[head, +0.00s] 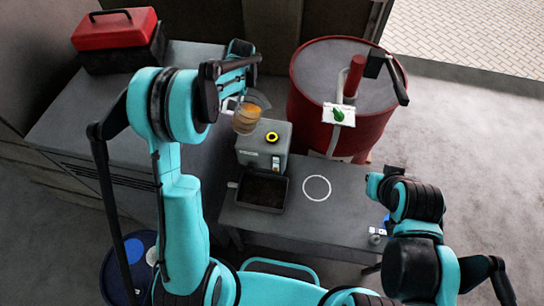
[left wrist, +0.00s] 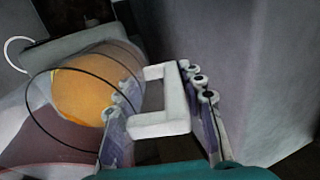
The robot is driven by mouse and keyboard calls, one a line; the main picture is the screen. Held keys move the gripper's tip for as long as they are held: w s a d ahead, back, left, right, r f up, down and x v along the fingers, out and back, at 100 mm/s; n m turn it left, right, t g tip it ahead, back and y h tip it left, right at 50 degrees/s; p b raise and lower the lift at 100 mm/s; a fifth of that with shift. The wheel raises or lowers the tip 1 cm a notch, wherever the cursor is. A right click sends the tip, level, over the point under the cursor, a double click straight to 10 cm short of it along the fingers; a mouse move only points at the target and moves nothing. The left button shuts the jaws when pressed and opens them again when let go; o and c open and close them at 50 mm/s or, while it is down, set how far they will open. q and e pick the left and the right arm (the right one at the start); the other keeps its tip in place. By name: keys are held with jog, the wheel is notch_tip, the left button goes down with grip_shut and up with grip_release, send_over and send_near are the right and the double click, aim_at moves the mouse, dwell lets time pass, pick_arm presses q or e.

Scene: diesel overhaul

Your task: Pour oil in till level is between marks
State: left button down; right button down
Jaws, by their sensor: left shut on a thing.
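A clear jug (head: 247,118) with orange oil is held up at the back left corner of the grey box. My left gripper (head: 236,88) is shut on the jug's white handle (left wrist: 163,110). In the left wrist view the jug (left wrist: 85,95) with its dark ring lines looks tilted; I see no clear stream of oil. The grey box (head: 250,150) has a yellow-ringed filler opening (head: 272,137) on top, just right of and below the jug. A small gauge (head: 276,163) is on its front; its level is too small to read. My right gripper (head: 382,180) is over the bench's right side, its jaws unclear.
A dark tray (head: 264,191) sits before the box, beside a white circle (head: 317,188) on the bench (head: 300,222). A red drum (head: 311,122) with a pump stands behind right. A red toolbox (head: 114,28) is on the left cabinet. A small object (head: 376,236) lies at right.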

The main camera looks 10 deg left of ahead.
pick_arm(q)
jog(key=shift+f, duration=0.1)
dwell(0.3)
jog(key=shift+r+y, duration=0.6)
jog(key=shift+r, duration=0.3)
jog(key=shift+a, duration=0.1)
jog(key=shift+r+y+b, duration=0.2)
jog(key=shift+y+b, duration=0.15)
jog(key=shift+y, duration=0.05)
jog(key=shift+r, duration=0.2)
